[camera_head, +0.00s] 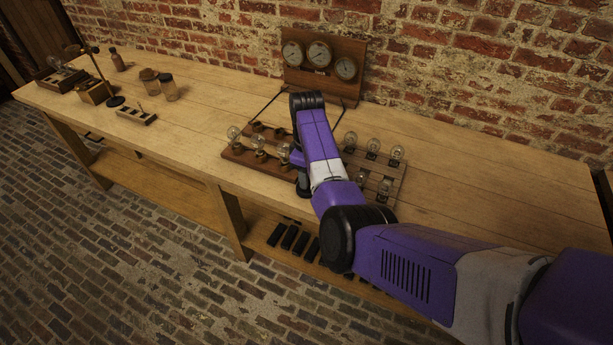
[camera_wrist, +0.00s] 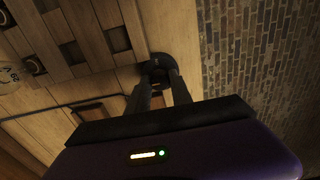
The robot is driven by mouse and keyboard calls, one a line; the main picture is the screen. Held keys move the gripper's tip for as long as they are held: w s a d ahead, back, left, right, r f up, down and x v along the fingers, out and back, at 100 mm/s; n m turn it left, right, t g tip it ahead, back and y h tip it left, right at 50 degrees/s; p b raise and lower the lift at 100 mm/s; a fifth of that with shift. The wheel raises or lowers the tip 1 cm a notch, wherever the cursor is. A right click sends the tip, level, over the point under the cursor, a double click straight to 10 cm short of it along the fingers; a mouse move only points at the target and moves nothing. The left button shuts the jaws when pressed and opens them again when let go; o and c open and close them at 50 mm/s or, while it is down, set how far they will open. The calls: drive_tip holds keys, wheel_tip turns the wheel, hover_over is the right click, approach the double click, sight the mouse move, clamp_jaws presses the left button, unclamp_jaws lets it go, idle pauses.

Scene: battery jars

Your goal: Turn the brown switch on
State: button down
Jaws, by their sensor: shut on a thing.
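My gripper (camera_wrist: 160,78) is shut on a dark round knob (camera_wrist: 158,62) in the wrist view. The knob is in shadow, so its brown colour and its on or off position cannot be read. In the head view my gripper (camera_head: 303,187) points down at the bench front, between the reddish-brown board (camera_head: 248,162) with glass bulbs and a paler board (camera_head: 376,170) with bulbs. My arm hides the spot it holds, so the switch itself does not show there.
A panel with several gauges (camera_head: 320,60) stands at the back against the brick wall. Jars (camera_head: 168,87), a small block (camera_head: 136,115) and a brass stand (camera_head: 98,70) are at the left. The bench top (camera_head: 480,185) is clear at the right.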

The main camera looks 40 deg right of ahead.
drive_tip(key=shift+m, duration=0.4)
drive_tip(key=m+p, duration=0.1)
drive_tip(key=m, duration=0.2)
drive_tip(key=shift+r, duration=0.1)
drive_tip(key=m+p, duration=0.1)
drive_tip(key=m, duration=0.9)
drive_tip(key=shift+p, duration=0.4)
drive_tip(key=shift+m, duration=2)
drive_tip(key=c, duration=1.1)
unclamp_jaws()
drive_tip(key=shift+c, duration=0.2)
